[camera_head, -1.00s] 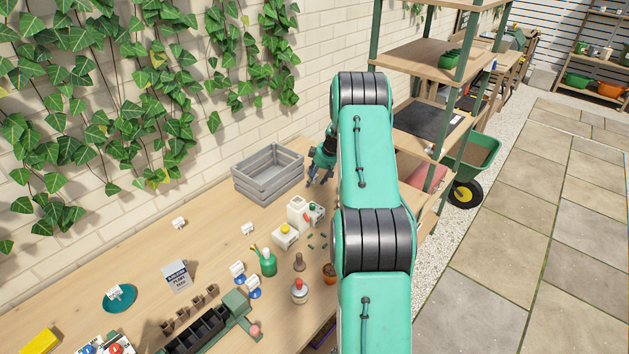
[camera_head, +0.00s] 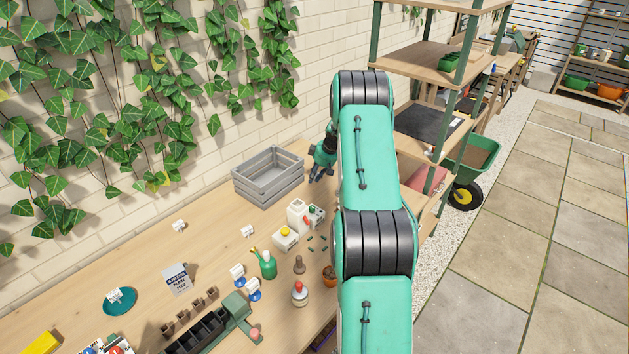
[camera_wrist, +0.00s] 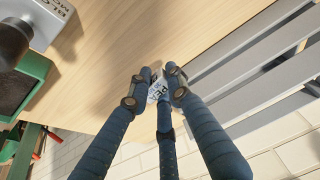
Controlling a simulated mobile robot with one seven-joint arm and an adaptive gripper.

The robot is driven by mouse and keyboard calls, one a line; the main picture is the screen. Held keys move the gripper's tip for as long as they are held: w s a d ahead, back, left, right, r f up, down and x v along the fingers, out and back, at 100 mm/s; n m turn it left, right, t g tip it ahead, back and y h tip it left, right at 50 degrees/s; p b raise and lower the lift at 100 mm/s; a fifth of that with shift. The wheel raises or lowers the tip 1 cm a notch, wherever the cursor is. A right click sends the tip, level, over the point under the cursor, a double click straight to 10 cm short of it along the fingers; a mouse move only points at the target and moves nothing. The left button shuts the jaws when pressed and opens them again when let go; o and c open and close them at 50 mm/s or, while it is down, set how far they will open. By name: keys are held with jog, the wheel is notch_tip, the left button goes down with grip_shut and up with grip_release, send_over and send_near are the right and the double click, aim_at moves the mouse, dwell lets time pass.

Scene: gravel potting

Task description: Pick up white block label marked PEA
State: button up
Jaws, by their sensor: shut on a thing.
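My gripper (camera_head: 320,177) is low over the bench, at the right side of the grey crate. In the wrist view, the fingers of my gripper (camera_wrist: 155,88) are shut on a small white block label (camera_wrist: 157,91). Dark letters, seemingly PEA, show on its face, partly covered by the fingers. In the head view I cannot make out the held label. Whether it touches the bench is hard to tell.
The grey slatted crate (camera_head: 239,188) stands close by my gripper. A wooden shelf unit (camera_head: 412,53) is at the right.

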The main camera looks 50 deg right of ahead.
notch_tip(320, 180, up, 8)
jog(key=shift+f+p, duration=0.1)
jog(key=shift+p, duration=0.55)
